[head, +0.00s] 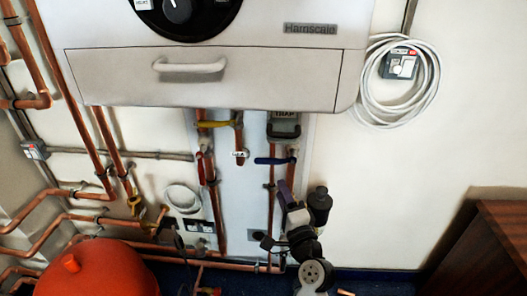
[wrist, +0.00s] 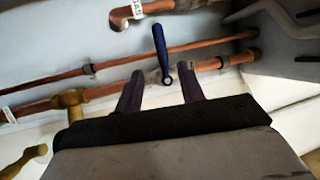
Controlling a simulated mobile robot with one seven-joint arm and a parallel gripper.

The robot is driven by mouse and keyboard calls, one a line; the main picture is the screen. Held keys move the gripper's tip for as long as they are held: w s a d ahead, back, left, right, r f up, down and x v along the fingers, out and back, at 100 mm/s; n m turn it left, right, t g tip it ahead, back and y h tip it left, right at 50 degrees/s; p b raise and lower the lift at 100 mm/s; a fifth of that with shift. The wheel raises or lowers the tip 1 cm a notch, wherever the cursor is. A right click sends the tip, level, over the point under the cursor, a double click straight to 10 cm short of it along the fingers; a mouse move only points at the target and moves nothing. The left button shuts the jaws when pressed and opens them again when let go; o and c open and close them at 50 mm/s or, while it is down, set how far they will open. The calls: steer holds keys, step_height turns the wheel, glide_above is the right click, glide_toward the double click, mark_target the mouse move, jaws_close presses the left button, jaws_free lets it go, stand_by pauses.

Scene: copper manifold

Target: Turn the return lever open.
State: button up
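The blue lever (head: 272,160), the likely return lever, sits below the boiler at a copper pipe (head: 271,202). It lies crosswise to the pipe. In the wrist view the blue lever (wrist: 161,50) points towards my gripper (wrist: 160,88), its near end just beyond and between the two fingertips. The fingers are spread, with nothing between them. In the head view my gripper (head: 284,190) is just below the lever; whether it touches cannot be told there. No label for the lever is readable.
A red lever (head: 201,168) and a yellow lever (head: 214,124) sit on pipes to the left. The boiler (head: 205,80) overhangs them. A coiled white cable (head: 432,85) hangs at right. An orange-red vessel (head: 95,272) is low left. The right wall is mostly clear.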

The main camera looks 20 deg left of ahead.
mark_target(275, 162)
steer(key=p+x, duration=0.3)
steer(key=x, duration=1)
steer(key=shift+w+a+r+p, duration=0.2)
steer(key=shift+p, duration=0.1)
jaws_close()
